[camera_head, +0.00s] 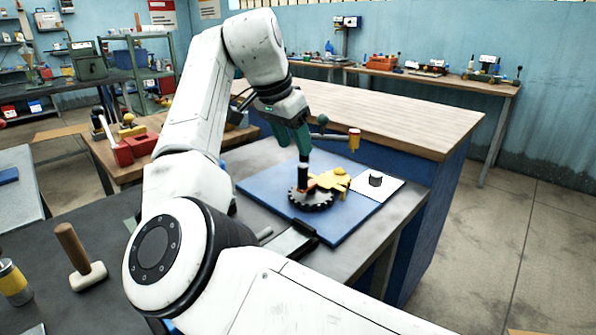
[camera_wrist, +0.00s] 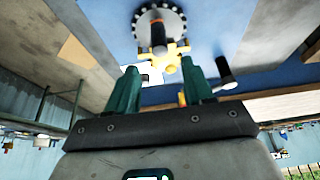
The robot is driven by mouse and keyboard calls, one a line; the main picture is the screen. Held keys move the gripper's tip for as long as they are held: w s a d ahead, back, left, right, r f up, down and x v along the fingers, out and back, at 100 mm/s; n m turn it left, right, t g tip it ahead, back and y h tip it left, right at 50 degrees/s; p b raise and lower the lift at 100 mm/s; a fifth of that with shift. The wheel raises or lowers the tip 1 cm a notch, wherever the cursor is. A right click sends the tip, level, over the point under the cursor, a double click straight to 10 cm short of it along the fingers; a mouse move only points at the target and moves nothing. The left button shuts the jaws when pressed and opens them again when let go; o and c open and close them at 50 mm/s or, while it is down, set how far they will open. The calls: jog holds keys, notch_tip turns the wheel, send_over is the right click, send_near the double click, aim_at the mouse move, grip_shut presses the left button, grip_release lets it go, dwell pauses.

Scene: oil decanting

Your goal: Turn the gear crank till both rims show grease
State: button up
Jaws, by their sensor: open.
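A dark toothed gear (camera_head: 311,199) lies on the blue mat (camera_head: 262,190), with a yellow bracket (camera_head: 328,181) beside it. A black and white post (camera_head: 303,172) shows above the gear. A thin bar with an orange-brown knob (camera_head: 354,138) sticks out to the right behind my gripper; I cannot tell how it joins the gear. My gripper (camera_head: 293,147) has green fingers, open and empty, above the gear. In the wrist view the gear (camera_wrist: 160,25) and yellow bracket (camera_wrist: 164,55) lie beyond the open gripper (camera_wrist: 162,68). I cannot make out grease on the rims.
A white card (camera_head: 392,184) with a small black cylinder (camera_head: 376,179) lies right of the gear. A mallet (camera_head: 80,262) and a yellow-banded can (camera_head: 14,284) stand at the near left. A wooden-topped bench (camera_head: 400,118) stands behind. The mat's left part is bare.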

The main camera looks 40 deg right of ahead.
aim_at(303, 166)
jog(key=b+x, duration=0.1)
jog(key=x, duration=0.9)
jog(key=shift+f, duration=0.1)
grip_shut()
jog(key=shift+s, duration=0.1)
